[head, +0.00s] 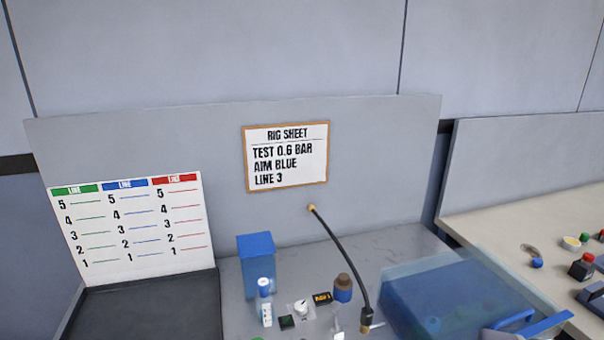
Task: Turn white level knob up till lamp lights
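A small white round knob (301,308) sits on a pale plate on the grey bench, near the bottom middle of the head view. Its pointer setting is too small to read. Just right of it is a small black display (322,298) with orange marks, too small to read. Just left and in front of it is a small dark block with a dark green top (287,321); I cannot tell if this is the lamp, and it does not look lit. My gripper is not in view.
A white and blue bottle (265,302), a blue container (257,265) and a brown-capped blue jar (343,288) stand close around the knob. A black hose (341,250) runs down at right. A translucent blue box (445,295) stands farther right. A rig sheet (287,157) hangs behind.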

